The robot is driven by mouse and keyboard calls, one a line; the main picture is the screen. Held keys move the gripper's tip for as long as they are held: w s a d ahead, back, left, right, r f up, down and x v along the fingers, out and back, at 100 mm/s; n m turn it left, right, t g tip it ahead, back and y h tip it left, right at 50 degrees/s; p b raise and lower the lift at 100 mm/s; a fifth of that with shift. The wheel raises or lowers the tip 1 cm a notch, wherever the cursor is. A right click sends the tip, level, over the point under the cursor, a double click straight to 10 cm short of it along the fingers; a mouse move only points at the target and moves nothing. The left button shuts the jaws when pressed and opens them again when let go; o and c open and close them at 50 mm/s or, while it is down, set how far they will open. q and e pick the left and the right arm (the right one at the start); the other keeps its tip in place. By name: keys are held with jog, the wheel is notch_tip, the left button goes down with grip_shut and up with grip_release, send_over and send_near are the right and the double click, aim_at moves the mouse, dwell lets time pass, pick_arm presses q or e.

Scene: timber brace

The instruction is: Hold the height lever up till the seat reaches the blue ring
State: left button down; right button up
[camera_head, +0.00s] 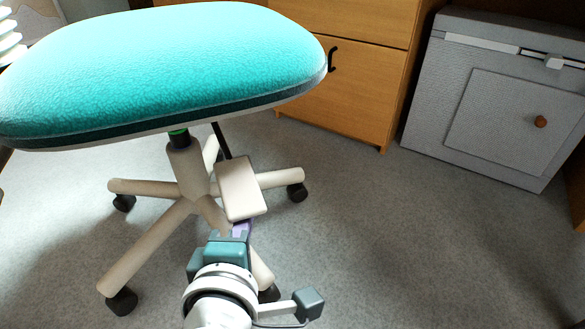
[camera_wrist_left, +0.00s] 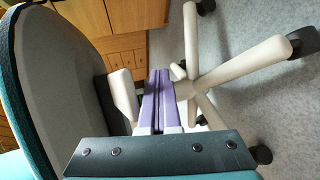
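The teal seat (camera_head: 170,65) of a swivel chair fills the upper left of the head view; its underside (camera_wrist_left: 60,75) shows in the left wrist view. A black rod under the seat carries a pale paddle, the height lever (camera_head: 240,189), also in the left wrist view (camera_wrist_left: 123,96). My left gripper (camera_head: 241,228) has purple fingers (camera_wrist_left: 158,98) pressed together, with nothing visible between them. They sit just below the paddle; I cannot tell if they touch. A green band (camera_head: 178,133) shows on the column under the seat. I see no blue ring. My right gripper is out of view.
The pale chair base (camera_head: 150,187) has several legs with black casters around my left gripper. A wooden cabinet (camera_head: 345,95) and a grey cabinet (camera_head: 490,100) stand behind. The grey floor (camera_head: 400,240) at right is clear.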

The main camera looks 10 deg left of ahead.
pick_arm(q)
jog(key=shift+f, duration=0.4)
